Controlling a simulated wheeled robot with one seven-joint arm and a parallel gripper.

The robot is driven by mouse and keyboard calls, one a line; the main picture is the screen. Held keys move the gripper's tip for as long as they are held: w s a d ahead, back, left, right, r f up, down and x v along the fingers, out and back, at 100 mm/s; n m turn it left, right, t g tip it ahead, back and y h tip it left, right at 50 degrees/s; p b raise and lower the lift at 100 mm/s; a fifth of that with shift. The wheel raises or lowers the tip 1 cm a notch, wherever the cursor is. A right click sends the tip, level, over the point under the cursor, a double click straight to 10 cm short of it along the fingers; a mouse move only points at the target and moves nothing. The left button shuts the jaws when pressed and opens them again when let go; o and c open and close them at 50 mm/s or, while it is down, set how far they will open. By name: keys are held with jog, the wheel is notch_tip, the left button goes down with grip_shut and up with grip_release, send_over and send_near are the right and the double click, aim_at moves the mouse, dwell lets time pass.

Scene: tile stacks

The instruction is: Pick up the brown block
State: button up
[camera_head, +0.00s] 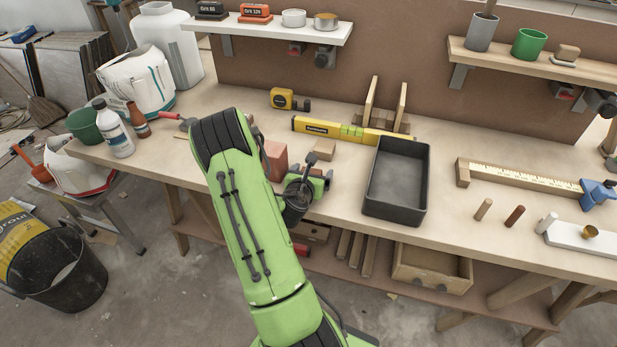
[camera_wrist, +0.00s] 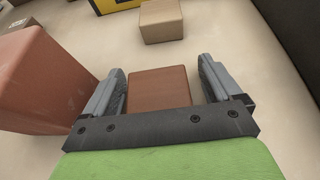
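The brown block (camera_wrist: 160,88) shows in the wrist view between the two grey fingers of my gripper (camera_wrist: 162,68). Narrow gaps show between the block and the fingers, so my gripper is open around or just above it; I cannot tell how deep the fingers reach. In the head view my wrist and gripper are over the workbench, left of the black tray, and the brown block is hidden behind them.
A larger reddish block (camera_wrist: 38,85) stands close to the left finger; it also shows in the head view (camera_head: 275,160). A tan block (camera_wrist: 160,20) lies just beyond the fingers. The black tray (camera_head: 370,205) is to the right. A yellow level (camera_head: 318,127) lies behind.

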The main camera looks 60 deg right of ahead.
aim_at(311, 171)
jog(key=shift+w, duration=0.15)
jog(key=c, duration=1)
jog(key=shift+r, duration=0.1)
jog(key=shift+c, duration=0.2)
notch_tip(311, 171, up, 10)
jog(key=p, duration=0.6)
jog(key=shift+p, duration=0.4)
